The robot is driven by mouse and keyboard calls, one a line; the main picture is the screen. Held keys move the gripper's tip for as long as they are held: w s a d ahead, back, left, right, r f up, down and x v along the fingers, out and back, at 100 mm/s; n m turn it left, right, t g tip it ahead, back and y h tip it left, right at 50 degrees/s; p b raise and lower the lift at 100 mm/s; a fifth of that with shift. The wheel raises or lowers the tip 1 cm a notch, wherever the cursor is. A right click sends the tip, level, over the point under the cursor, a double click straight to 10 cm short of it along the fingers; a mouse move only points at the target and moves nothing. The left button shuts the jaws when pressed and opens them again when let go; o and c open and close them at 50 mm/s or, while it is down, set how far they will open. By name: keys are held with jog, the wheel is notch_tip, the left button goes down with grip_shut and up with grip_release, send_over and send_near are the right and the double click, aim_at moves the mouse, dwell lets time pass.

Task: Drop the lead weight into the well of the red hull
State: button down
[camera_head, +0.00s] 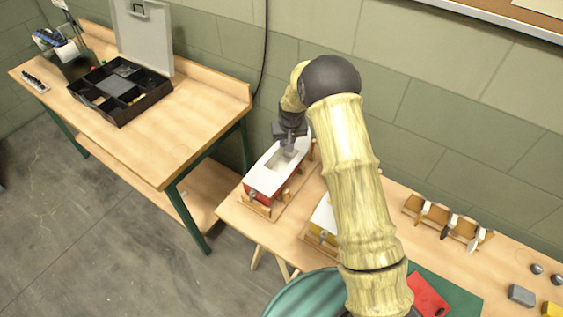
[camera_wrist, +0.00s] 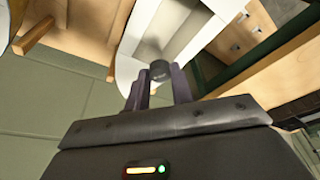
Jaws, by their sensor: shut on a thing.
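The red hull (camera_head: 252,194) has a white deck with a rectangular well and stands in a wooden cradle on the right-hand bench. My gripper (camera_head: 288,151) is over the far part of its deck, pointing down. In the wrist view my gripper (camera_wrist: 160,86) is shut on the lead weight (camera_wrist: 159,70), a small dark grey round piece between the fingertips. There the weight overlaps the pale well (camera_wrist: 178,32) of the red hull. I cannot tell its exact height above the well. The weight is not clear in the head view.
A yellow hull (camera_head: 324,221) stands in a cradle to the right, partly behind my arm. A wooden rack (camera_head: 446,222), grey balls (camera_head: 537,268) and a grey block (camera_head: 521,295) are farther right. An open black toolbox (camera_head: 121,88) sits on the left bench.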

jog(key=shift+s+r, duration=0.1)
notch_tip(320, 180, down, 6)
jog(key=b, duration=0.3)
dwell(0.4)
jog(key=c, duration=1.1)
grip_release()
jog(key=shift+r, duration=0.1)
jog(key=b+v, duration=0.4)
jog(key=v, duration=1.3)
